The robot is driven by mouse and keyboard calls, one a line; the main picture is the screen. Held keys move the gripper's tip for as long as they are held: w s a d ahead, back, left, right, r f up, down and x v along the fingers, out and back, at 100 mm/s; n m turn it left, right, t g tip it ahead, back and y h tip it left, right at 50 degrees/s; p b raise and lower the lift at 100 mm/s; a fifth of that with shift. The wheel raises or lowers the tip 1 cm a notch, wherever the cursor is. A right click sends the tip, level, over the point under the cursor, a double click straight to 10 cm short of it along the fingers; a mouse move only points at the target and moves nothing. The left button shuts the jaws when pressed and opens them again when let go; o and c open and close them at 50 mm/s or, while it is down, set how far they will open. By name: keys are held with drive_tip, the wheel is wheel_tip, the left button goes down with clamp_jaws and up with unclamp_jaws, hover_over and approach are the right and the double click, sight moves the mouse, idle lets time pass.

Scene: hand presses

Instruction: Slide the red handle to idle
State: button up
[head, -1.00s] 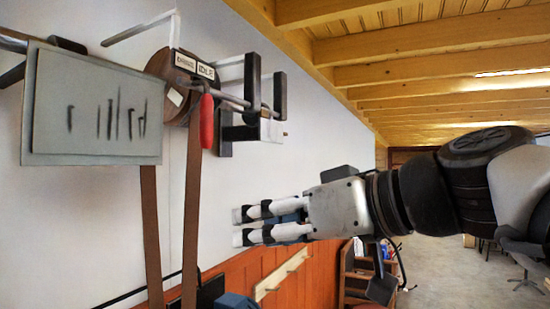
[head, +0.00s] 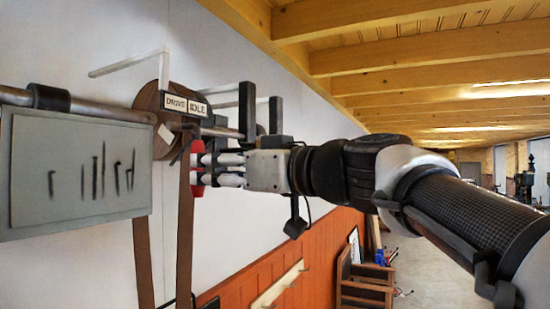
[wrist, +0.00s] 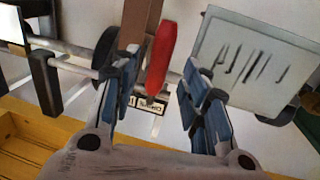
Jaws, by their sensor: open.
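The red handle (head: 197,191) hangs below a metal rod near the brown wheel in the head view, partly covered by my gripper's fingers. My gripper (head: 204,167) is open at the handle. In the wrist view the red handle (wrist: 161,55) stands between the two spread fingers, with a gap visible on each side. The DRIVE plate (head: 176,102) and the IDLE plate (head: 197,107) sit side by side above the handle. In the wrist view a label plate (wrist: 148,103) shows partly behind the handle's end.
A grey board with dark tools (head: 75,170) stands left of the handle. Black upright brackets (head: 247,112) stand just above my gripper at the right. Brown belts (head: 185,235) hang below the wheel (head: 150,105). The white wall lies behind, and wooden beams run overhead.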

sight(203, 169)
drive_tip(key=p+x, duration=0.1)
drive_tip(key=x, duration=0.4)
drive_tip(key=shift+w+a+p, duration=0.15)
drive_tip(key=shift+a+p, duration=0.05)
drive_tip(key=shift+p, duration=0.15)
drive_tip(key=shift+c, duration=0.2)
clamp_jaws()
